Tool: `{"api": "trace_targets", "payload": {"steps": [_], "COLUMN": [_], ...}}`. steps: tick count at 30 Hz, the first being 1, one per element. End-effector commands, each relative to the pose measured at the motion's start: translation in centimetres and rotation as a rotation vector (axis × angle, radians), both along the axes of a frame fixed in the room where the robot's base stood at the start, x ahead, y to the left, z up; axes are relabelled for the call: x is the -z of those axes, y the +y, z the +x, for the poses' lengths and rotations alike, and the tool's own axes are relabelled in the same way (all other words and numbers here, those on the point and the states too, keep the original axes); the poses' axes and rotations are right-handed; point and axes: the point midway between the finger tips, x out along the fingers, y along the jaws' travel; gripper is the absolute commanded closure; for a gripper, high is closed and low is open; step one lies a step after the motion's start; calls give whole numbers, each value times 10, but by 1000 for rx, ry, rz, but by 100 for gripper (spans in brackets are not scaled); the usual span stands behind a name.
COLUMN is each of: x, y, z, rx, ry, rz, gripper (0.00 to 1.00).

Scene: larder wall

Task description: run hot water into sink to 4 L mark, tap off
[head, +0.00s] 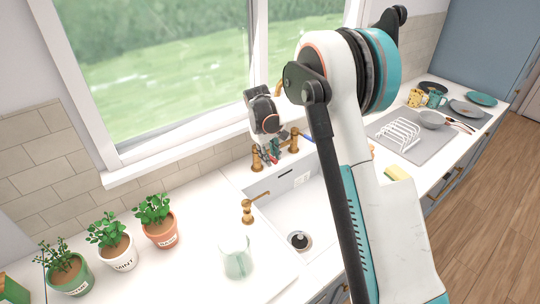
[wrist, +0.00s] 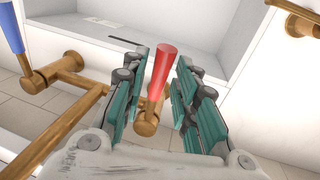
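My gripper (head: 268,157) is at the brass tap (head: 293,141) behind the sink. In the wrist view its teal-padded fingers (wrist: 158,95) are open on either side of the red lever (wrist: 160,72), with gaps beside it; I cannot tell if either finger touches. The blue lever (wrist: 11,28) stands at the left of the brass tap body (wrist: 67,70). The white sink (head: 318,208) has a dark drain (head: 299,240), a slot and a pale marked patch (head: 302,180) on its back wall. I see no water in the visible part. My arm hides part of the sink.
A small brass spout (head: 249,212) and a clear jug (head: 236,258) stand left of the sink. Potted herbs (head: 160,224) line the left counter. A dish rack (head: 398,134) on a grey mat and a yellow sponge (head: 397,173) are on the right.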

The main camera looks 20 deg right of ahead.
Motion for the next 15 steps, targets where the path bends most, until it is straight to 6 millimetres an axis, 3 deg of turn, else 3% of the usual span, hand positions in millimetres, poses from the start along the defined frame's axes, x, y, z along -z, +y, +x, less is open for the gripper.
{"api": "trace_targets", "payload": {"steps": [3, 15], "x": [0, 0], "y": [0, 4], "z": [0, -1], "rx": [0, 38], "ry": [0, 1], "rz": [0, 0], "gripper": [100, 100]}}
